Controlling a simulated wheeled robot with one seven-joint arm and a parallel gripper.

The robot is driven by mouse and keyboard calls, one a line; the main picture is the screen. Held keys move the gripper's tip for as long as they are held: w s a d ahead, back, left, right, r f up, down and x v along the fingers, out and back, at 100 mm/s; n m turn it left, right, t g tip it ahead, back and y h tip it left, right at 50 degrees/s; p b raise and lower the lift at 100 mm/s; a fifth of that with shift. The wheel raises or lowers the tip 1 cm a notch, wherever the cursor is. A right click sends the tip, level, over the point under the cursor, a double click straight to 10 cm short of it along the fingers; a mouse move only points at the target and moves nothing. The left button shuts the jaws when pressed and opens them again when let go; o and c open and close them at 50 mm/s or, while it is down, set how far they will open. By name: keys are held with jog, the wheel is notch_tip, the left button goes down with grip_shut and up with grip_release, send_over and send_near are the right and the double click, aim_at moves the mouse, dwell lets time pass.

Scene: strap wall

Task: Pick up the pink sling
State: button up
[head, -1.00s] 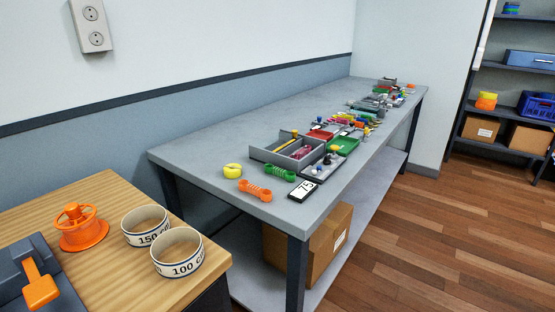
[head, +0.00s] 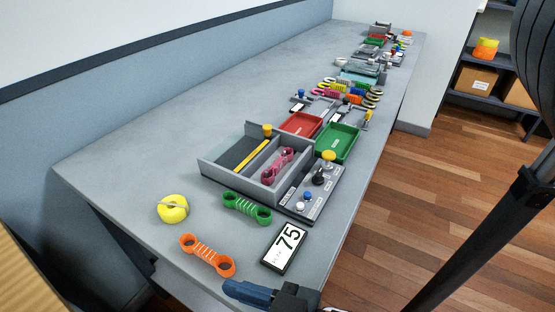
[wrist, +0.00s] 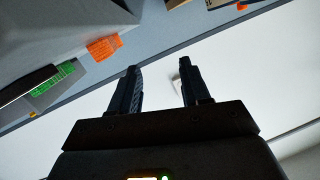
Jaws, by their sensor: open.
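The pink sling (head: 278,165) lies in the right compartment of a grey open box (head: 215,174) on the long grey table, in the head view. It has a ring at each end. My gripper (wrist: 158,78) is open and empty in the wrist view, its two dark fingers apart. A dark blue part at the bottom of the head view appears to belong to it, at the near table edge, well short of the box. I cannot make out the pink sling in the wrist view.
The table's left is clear.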

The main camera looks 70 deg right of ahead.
jog(key=w+r+n+t+y+p, duration=0.1)
jog(key=w+r+n+y+p, duration=0.7)
jog(key=w+r, duration=1.95)
jog(key=n+g+h+b, duration=0.4)
jog(key=n+g+h, duration=0.3)
jog(key=n+g, duration=0.7)
send_over(279, 161)
jog(key=f+m+g, duration=0.1)
jog(key=f, duration=0.6)
jog(key=f+m+g, duration=0.1)
jog(key=f, duration=0.7)
jog(key=f+m+g, duration=0.1)
jog(key=f, duration=0.6)
jog(key=shift+w+f, duration=0.15)
jog(key=shift+w, duration=0.05)
notch_tip(279, 161, down, 7)
jog(key=shift+s+f+p, duration=0.15)
jog(key=shift+p, duration=0.5)
